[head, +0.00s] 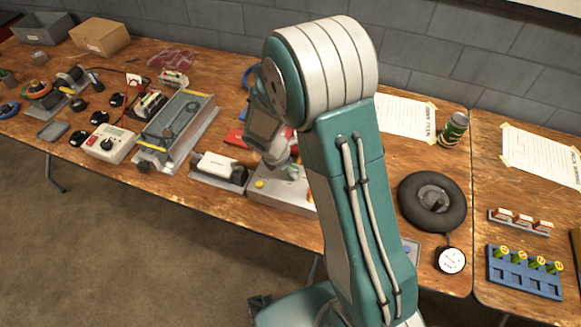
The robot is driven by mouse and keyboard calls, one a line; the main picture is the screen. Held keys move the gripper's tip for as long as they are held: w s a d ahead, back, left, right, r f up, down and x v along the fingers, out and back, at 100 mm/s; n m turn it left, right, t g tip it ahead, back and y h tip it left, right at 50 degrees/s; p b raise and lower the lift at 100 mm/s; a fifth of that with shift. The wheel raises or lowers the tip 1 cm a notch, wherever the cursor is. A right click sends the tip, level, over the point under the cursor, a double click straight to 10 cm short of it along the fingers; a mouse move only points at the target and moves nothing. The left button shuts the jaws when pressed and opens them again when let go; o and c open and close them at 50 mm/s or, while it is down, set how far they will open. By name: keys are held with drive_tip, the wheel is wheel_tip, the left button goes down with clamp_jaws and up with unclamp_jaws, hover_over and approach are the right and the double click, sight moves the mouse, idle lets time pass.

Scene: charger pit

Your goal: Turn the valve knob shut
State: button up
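A black round tube (408,207) lies on the right part of the wooden table. A dark knob-like piece (437,206) sits on the grey disc in its middle; this looks like the valve knob, but its turn position is too small to tell. A white round gauge (452,260) is just in front of the tube. My gripper (283,168) points down over a grey box (270,193), left of my arm and well away from the tube. My arm partly hides the gripper and the box. I cannot tell whether the fingers are open.
A blue rack (525,282) with several yellow-green pieces and a small tray (520,224) stand right of the tube. A can (453,130) and a paper sheet (405,117) lie behind it. A metal fixture (178,130) and a meter box (110,145) crowd the left.

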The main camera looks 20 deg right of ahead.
drive_tip(key=shift+m, duration=0.3)
drive_tip(key=m, duration=0.1)
drive_tip(key=m+g, duration=0.1)
drive_tip(key=m, duration=0.1)
drive_tip(key=shift+w+f+m+g, duration=0.1)
drive_tip(key=shift+w+m+g, duration=0.05)
drive_tip(key=shift+m+g, duration=0.15)
drive_tip(key=m+g, duration=0.1)
drive_tip(key=m, duration=0.1)
drive_tip(key=m+y, duration=0.1)
drive_tip(key=m, duration=0.1)
drive_tip(key=shift+m+g, duration=0.3)
drive_tip(key=shift+g, duration=0.1)
drive_tip(key=m+g+y, duration=0.1)
drive_tip(key=m, duration=0.3)
drive_tip(key=shift+w+d, duration=0.1)
drive_tip(key=m+y, duration=0.1)
drive_tip(key=m, duration=0.4)
drive_tip(key=shift+g+y, duration=0.4)
drive_tip(key=o, duration=1.2)
drive_tip(key=shift+c, duration=0.2)
